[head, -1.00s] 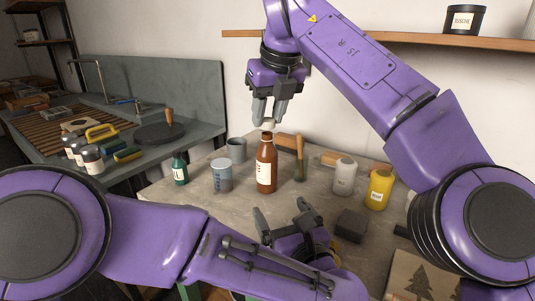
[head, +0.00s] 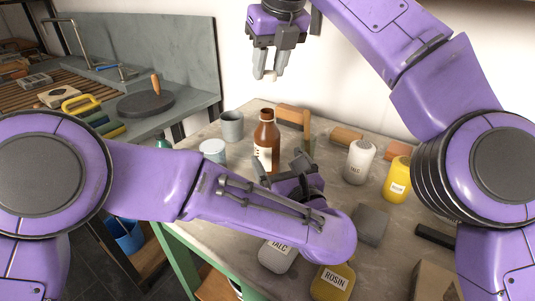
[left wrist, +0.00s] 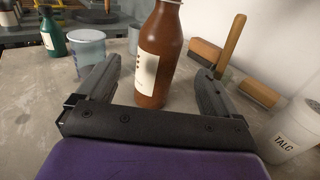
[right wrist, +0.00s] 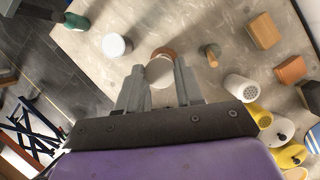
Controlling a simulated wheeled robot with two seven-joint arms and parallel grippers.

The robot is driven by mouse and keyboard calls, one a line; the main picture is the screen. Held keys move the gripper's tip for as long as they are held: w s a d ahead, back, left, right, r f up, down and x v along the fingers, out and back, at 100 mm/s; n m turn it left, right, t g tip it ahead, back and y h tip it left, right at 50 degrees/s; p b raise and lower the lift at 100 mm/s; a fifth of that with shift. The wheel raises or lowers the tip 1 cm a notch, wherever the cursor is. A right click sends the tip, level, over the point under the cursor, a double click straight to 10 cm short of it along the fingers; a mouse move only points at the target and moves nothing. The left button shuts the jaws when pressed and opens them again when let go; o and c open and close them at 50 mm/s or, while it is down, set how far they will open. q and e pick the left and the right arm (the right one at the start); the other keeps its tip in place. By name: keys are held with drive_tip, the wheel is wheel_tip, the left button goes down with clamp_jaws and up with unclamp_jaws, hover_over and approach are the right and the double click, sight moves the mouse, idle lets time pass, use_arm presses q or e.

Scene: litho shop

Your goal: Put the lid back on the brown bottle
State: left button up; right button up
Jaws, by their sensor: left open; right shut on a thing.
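The brown bottle (head: 266,136) stands upright on the table with a pale label and an uncovered mouth. My right gripper (head: 269,70) is shut on the white lid (right wrist: 159,72) and holds it well above the bottle. In the right wrist view part of the brown bottle (right wrist: 163,52) shows behind the lid. My left gripper (head: 293,162) is open, low beside the bottle. In the left wrist view the bottle (left wrist: 156,60) stands between its spread fingers (left wrist: 156,84), with gaps on both sides. The bottle's top is cut off there.
A grey cup (head: 232,126) and a white-lidded jar (head: 213,150) stand left of the bottle. A brush (head: 307,130), a white talc bottle (head: 359,162) and a yellow bottle (head: 397,180) are on the right. A dark block (head: 370,224) lies nearer. My left arm hides part of the table.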

sight(265, 138)
use_arm(q)
drive_tip(key=x, duration=1)
drive_tip(key=shift+a, duration=0.1)
drive_tip(key=c, duration=1.5)
